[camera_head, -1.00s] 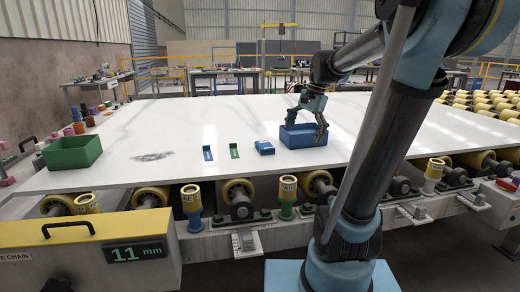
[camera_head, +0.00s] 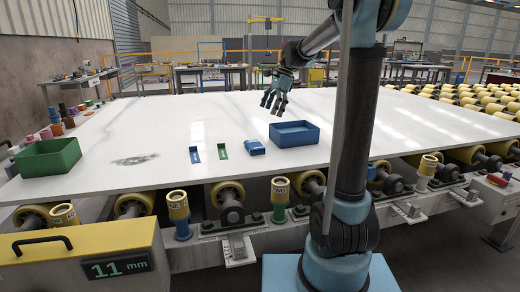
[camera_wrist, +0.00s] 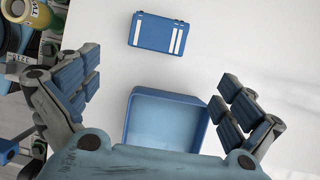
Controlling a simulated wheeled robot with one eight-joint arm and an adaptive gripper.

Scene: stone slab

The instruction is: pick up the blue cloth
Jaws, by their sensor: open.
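The blue cloth (camera_head: 254,147) lies on the white slab just left of a blue bin (camera_head: 295,140). In the wrist view the cloth (camera_wrist: 157,36) is a flat blue rectangle with white stripes, beyond the bin's far edge. My gripper (camera_head: 274,104) is open and empty, raised above the slab. In the wrist view its fingers (camera_wrist: 155,78) are spread wide to either side of the bin (camera_wrist: 165,122), with the cloth ahead of them. The wrist hides the bin's near part.
Rollers (camera_head: 400,180) line the front edge. The slab's middle is clear.

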